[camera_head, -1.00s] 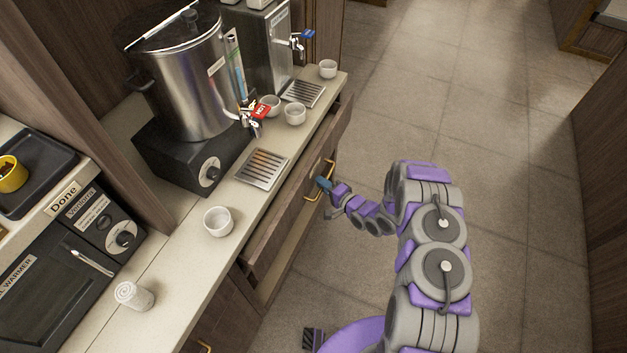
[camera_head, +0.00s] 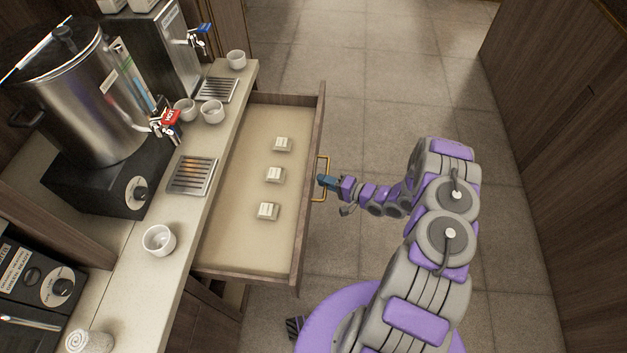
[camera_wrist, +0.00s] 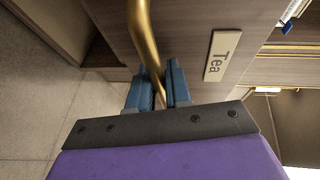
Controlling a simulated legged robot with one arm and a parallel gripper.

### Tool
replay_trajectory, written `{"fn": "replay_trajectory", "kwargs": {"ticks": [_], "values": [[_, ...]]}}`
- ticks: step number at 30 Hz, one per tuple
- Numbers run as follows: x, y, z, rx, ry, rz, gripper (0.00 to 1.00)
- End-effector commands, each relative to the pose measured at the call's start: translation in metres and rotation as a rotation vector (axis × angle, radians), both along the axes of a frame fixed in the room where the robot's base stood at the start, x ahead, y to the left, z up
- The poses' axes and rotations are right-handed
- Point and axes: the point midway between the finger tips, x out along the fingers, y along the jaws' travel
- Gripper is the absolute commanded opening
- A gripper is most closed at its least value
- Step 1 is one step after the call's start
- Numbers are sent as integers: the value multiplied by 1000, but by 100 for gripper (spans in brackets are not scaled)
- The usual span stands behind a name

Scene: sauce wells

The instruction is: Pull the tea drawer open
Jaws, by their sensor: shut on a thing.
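The tea drawer (camera_head: 240,250) stands pulled well out from under the counter, and its pale inside shows. Three small white boxes lie in it in a row: one at the back (camera_head: 282,144), one in the middle (camera_head: 274,175) and one in front (camera_head: 267,211). Its brass handle (camera_head: 321,165) is on the drawer front. My gripper (camera_head: 324,181) is at the handle. In the wrist view my gripper's blue fingers (camera_wrist: 159,90) are shut around the brass handle (camera_wrist: 146,40), beside the "Tea" label (camera_wrist: 222,56) on the wooden front.
The counter (camera_head: 130,265) holds a steel urn (camera_head: 80,95), a second dispenser (camera_head: 160,50), white cups, including one near the front (camera_head: 159,240), and drip trays (camera_head: 192,176). A rolled white towel (camera_head: 90,342) lies at lower left. Tiled floor (camera_head: 380,80) is clear beyond the drawer.

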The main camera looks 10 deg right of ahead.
Motion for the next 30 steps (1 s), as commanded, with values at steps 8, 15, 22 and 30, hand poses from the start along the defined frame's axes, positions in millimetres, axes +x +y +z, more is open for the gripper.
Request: {"fn": "replay_trajectory", "kwargs": {"ticks": [8, 15, 22, 30], "values": [[-4, -7, -3, -4, 6, -2, 0], [-4, -8, -3, -2, 7, -1, 0], [-4, -8, -2, -1, 3, -2, 37], [-4, -8, 0, -2, 0, -2, 39]]}}
